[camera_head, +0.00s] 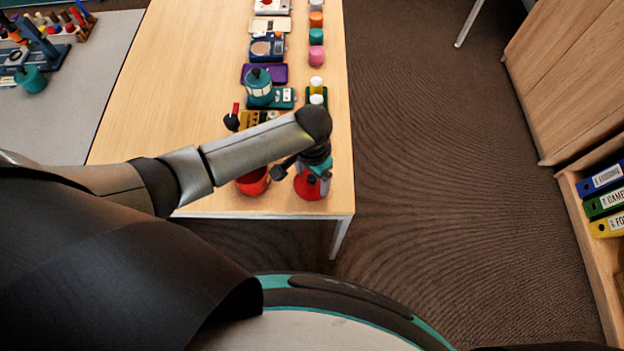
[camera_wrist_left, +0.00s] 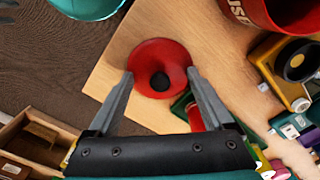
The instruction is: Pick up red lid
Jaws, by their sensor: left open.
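The red lid (camera_head: 308,190) is a round red cone with a dark knob, lying on the wooden table near its front right corner. It also shows in the left wrist view (camera_wrist_left: 150,56), with the knob facing me. My left gripper (camera_head: 303,172) is over the lid, with its arm reaching in from the left. In the left wrist view the gripper (camera_wrist_left: 160,75) is open, one finger on each side of the lid and knob. I cannot tell whether the fingertips touch the lid. Nothing is held. My right gripper is not in view.
A red lettered container (camera_head: 252,184) stands just left of the lid; it shows in the left wrist view (camera_wrist_left: 249,14) too. A teal-and-white pot (camera_head: 259,88), a purple box (camera_head: 266,72) and several small items line the table's right side. The table's left part is clear.

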